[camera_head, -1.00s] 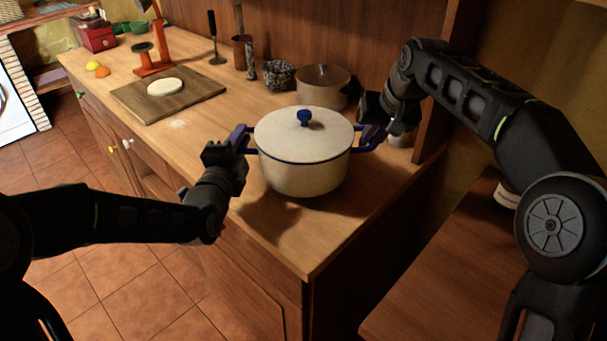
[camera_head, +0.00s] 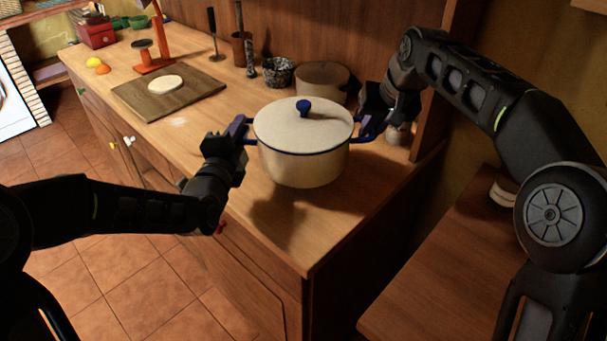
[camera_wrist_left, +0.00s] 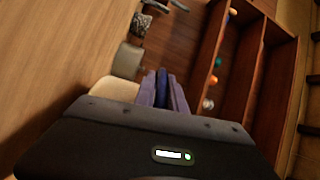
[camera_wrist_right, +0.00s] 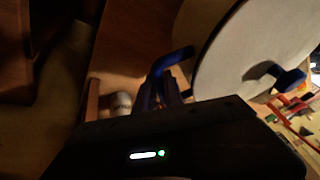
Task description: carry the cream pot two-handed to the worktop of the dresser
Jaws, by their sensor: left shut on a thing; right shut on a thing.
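The cream pot (camera_head: 303,155) has a cream lid with a dark blue knob (camera_head: 304,105) and blue side handles. It is upright over the near part of the dresser's worktop (camera_head: 350,205). Its shadow falls on the wood in front of it, offset from the base, so it looks held a little above. My left gripper (camera_head: 241,130) is shut on the left handle; its fingers also show in the left wrist view (camera_wrist_left: 163,92). My right gripper (camera_head: 371,124) is shut on the right handle, seen also in the right wrist view (camera_wrist_right: 165,92).
Behind the pot stand a cream open pan (camera_head: 322,80), a speckled bowl (camera_head: 279,73) and a utensil holder (camera_head: 242,50). A cutting board (camera_head: 150,103) with a pale round lies to the left. A jar (camera_head: 398,136) is near my right gripper. The front worktop corner is clear.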

